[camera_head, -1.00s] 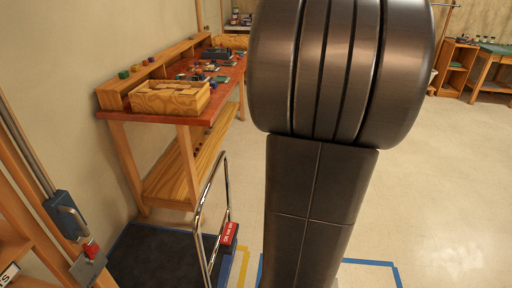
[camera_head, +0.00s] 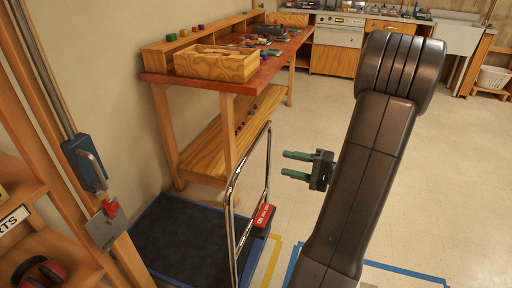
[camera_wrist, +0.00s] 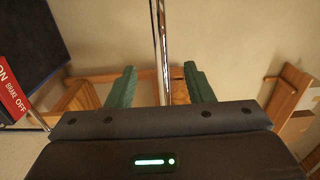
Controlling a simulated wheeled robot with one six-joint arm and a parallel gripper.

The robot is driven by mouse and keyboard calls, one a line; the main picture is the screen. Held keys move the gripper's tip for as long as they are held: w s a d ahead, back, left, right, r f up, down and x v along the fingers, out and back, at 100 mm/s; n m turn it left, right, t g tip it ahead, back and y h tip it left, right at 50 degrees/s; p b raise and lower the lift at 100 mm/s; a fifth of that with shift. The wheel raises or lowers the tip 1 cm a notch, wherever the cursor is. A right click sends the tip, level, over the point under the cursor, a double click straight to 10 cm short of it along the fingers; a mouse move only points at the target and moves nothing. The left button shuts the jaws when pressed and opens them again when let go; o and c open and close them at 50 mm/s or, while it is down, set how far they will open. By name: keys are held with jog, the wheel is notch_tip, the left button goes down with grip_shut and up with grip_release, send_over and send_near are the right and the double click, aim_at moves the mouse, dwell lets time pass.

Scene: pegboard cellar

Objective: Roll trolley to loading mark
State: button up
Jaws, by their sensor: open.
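The trolley has a dark flat deck (camera_head: 185,240) with a blue edge and an upright chrome push handle (camera_head: 233,215). A red brake tag (camera_head: 262,217) sits low at the handle; it also shows in the wrist view (camera_wrist: 12,92), reading ON BRAKE OFF. The deck stands on the floor by the left wall. Blue tape (camera_head: 405,271) and yellow tape (camera_head: 271,262) lie on the floor to its right. My gripper (camera_head: 285,164) is open, its green fingers pointing left at the handle. In the wrist view a chrome bar (camera_wrist: 160,40) lines up between the fingertips (camera_wrist: 160,70); contact is unclear.
A red-topped workbench (camera_head: 215,82) with a wooden box (camera_head: 216,65) stands behind the trolley. The pale floor (camera_head: 455,190) at right is open.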

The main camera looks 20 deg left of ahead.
aim_at(247, 156)
jog(key=a+b, duration=0.1)
jog(key=a, duration=1.2)
jog(key=shift+w+a, duration=0.15)
jog(key=shift+w, duration=0.05)
jog(key=shift+c, duration=0.2)
grip_shut()
jog(key=shift+f, duration=0.15)
dwell(0.4)
